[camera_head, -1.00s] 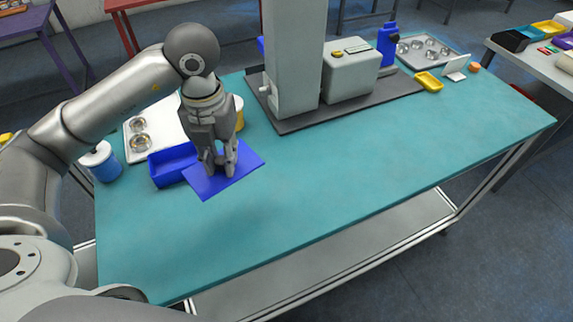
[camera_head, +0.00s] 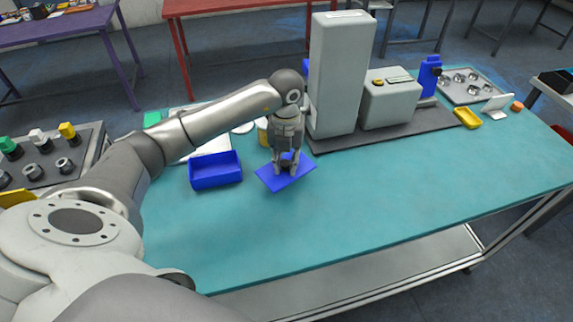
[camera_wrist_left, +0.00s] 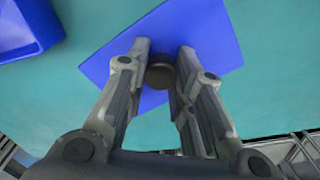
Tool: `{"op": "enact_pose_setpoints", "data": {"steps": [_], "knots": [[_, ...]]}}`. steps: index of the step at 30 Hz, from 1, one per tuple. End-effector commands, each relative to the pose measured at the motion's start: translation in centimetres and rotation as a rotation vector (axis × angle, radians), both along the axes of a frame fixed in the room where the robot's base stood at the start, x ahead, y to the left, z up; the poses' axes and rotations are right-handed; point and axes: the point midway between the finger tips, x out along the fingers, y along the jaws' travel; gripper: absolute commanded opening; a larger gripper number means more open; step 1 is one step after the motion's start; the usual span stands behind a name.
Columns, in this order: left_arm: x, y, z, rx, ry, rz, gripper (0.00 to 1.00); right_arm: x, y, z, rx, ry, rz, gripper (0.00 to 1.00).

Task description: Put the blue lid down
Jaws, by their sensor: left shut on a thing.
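The blue lid (camera_head: 299,174) is a flat square plate with a dark round knob, seen over the teal table. My left gripper (camera_head: 287,170) is shut on the lid's knob, pointing down. In the left wrist view the knob (camera_wrist_left: 160,74) sits between the two fingers (camera_wrist_left: 160,75), and the lid (camera_wrist_left: 216,38) spreads beyond them. I cannot tell whether the lid touches the table or hangs just above it. An open blue box (camera_head: 215,181) stands to the left of the lid, apart from it; its corner shows in the left wrist view (camera_wrist_left: 25,25). My right gripper is not in view.
A grey machine with a tall column (camera_head: 338,80) stands on a dark base (camera_head: 410,127) behind the lid. The teal table's front and right middle (camera_head: 400,200) is clear.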

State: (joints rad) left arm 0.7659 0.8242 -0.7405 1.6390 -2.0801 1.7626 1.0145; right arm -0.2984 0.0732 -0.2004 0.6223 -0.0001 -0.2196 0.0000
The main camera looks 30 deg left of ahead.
Motion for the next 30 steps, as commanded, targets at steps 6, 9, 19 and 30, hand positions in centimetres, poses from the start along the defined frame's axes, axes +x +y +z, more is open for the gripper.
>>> {"op": "enact_pose_setpoints", "data": {"steps": [6, 9, 19, 30], "knots": [[1.0, 0.5, -1.4, -0.002, 0.0, 0.0, 0.02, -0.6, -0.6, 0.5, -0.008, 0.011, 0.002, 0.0], [1.4, 0.9, -2.0, -0.001, 0.003, 0.002, 0.02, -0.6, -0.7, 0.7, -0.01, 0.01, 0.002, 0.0], [1.4, 0.8, -5.1, -0.001, 0.0, -0.001, 0.02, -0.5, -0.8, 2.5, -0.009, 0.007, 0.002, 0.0], [1.4, 0.9, -5.4, -0.001, 0.0, 0.0, 0.29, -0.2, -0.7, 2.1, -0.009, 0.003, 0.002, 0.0]]}}
